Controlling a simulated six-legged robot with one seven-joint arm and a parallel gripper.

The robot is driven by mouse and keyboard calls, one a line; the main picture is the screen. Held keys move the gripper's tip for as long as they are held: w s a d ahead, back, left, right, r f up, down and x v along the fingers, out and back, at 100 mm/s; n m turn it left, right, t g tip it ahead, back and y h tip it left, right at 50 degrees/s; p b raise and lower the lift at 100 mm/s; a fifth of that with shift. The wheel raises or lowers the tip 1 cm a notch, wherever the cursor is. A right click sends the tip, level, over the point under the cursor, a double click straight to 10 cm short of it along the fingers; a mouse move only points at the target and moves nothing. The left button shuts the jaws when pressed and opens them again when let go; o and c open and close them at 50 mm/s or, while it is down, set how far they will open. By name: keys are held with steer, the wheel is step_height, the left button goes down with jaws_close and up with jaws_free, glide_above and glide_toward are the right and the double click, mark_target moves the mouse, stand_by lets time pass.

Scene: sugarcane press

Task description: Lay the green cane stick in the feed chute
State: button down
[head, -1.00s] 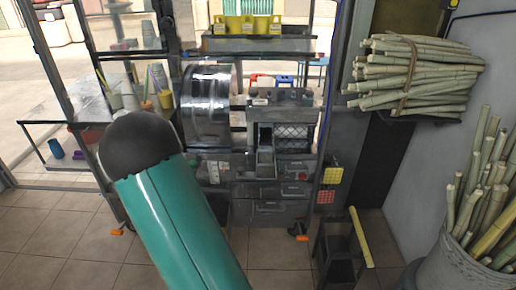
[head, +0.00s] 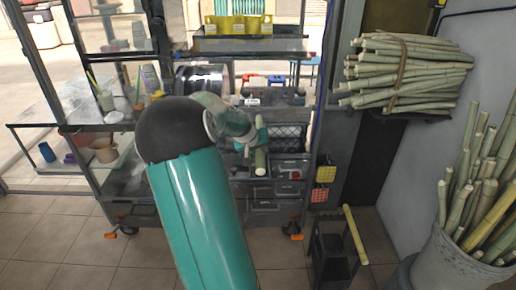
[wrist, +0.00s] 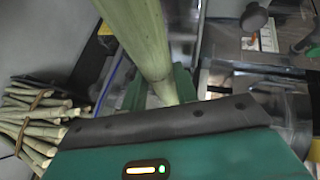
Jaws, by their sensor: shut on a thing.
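The green cane stick (head: 261,161) shows end-on in front of the press (head: 288,135) in the head view. In the wrist view the stick (wrist: 138,38) runs from the top edge down between the fingers of my gripper (wrist: 158,88). My gripper (head: 252,138) is shut on the stick at the front of the press. The feed chute is mostly hidden behind the gripper and the stick. I cannot tell whether the stick touches the chute or is above it.
A bundle of tied canes (head: 408,72) rests on a wall shelf at the right. A bin (head: 455,262) of upright canes stands below it. A yellow stick (head: 355,235) leans by a dark stand (head: 332,258). Yellow containers (head: 238,25) sit on the upper shelf.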

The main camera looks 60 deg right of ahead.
steer(key=shift+f, duration=3.6)
steer(key=c, duration=1)
jaws_free()
steer(key=v, duration=1.3)
steer(key=shift+a+r, duration=0.25)
steer(key=shift+r, duration=0.1)
steer(key=shift+w, duration=0.1)
